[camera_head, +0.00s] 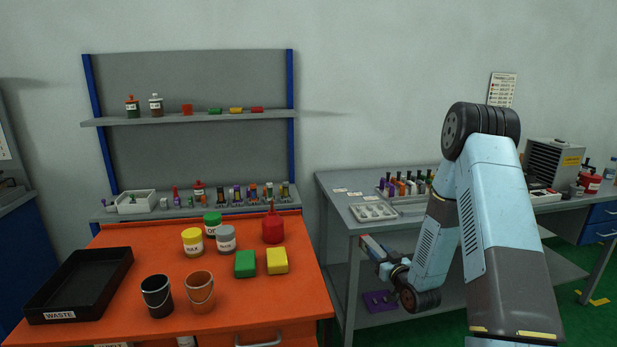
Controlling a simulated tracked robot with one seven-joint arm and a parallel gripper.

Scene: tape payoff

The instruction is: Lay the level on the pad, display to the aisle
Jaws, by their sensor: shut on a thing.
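My gripper (386,262) hangs low at the front left of the grey bench, to the right of the orange cabinet. It is shut on a small bar-like thing, seemingly the level (371,246), with grey, dark red and blue parts. The level is small here, and I cannot make out its display or which way it faces. I cannot pick out the pad with certainty. A flat purple thing (380,300) lies below my gripper on the lower shelf of the grey bench.
The orange cabinet top (120,330) bears a black waste tray (80,285), two buckets, several jars, a red bottle (273,226) and green and yellow blocks. The grey bench (335,190) holds trays and several small bottles. A grey unit (550,165) stands farther right.

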